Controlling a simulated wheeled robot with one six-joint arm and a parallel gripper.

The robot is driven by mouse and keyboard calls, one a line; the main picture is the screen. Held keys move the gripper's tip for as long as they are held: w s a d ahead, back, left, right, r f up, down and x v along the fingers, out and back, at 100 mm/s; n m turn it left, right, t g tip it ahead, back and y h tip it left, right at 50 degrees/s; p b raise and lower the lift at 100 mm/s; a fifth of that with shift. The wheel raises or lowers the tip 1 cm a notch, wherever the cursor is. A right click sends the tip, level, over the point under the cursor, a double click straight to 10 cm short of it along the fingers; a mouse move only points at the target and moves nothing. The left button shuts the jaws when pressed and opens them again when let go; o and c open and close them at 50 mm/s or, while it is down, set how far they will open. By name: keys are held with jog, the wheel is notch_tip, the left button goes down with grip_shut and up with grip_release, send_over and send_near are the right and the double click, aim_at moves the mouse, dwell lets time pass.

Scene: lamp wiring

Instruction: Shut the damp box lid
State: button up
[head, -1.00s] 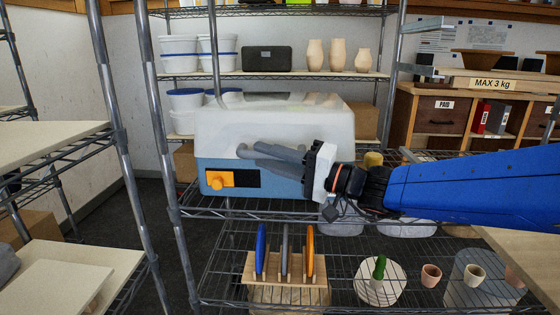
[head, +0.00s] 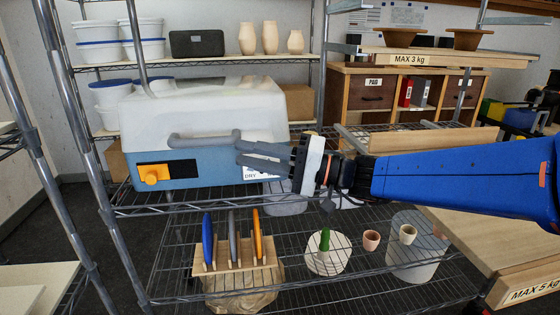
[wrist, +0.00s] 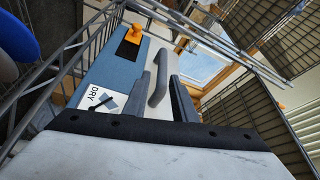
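The damp box has a blue base (head: 205,172) and a whitish lid (head: 215,108), and it stands on the upper wire shelf. The lid lies down over the base; I cannot tell whether it is fully seated. A grey bar handle (head: 203,140) runs along its front. An orange latch or knob (head: 153,174) sits on a black plate at the front left. My gripper (head: 240,152) is at the right end of the handle, fingers pointing left. In the wrist view, the fingers (wrist: 160,100) are spread apart, with the handle (wrist: 159,78) beyond and between them, apparently not gripped.
A wooden rack (head: 238,275) with blue, grey and orange discs stands on the lower shelf, near small pots (head: 371,240) and a cactus (head: 325,240). Shelf posts (head: 85,150) rise at left. A wooden table (head: 500,250) is at right.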

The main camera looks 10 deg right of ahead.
jog(key=v, duration=0.6)
jog(key=shift+d, duration=0.15)
jog(key=shift+s, duration=0.15)
jog(key=s+d+f+n+g+h, duration=0.1)
jog(key=s+f+g+h, duration=0.1)
jog(key=s+f+h, duration=0.35)
jog(key=s+f+g+h, duration=0.3)
jog(key=s+f, duration=0.3)
jog(key=f, duration=0.5)
jog(key=s+d+f+t+h, duration=0.1)
jog(key=d+h, duration=0.3)
jog(key=d, duration=0.4)
jog(key=s+d+f+t+h, duration=0.1)
jog(key=d+f+h, duration=0.2)
jog(key=d+h, duration=0.2)
jog(key=d, duration=0.3)
jog(key=shift+s+d+f, duration=0.3)
jog(key=shift+d+f, duration=0.05)
jog(key=shift+f, duration=0.05)
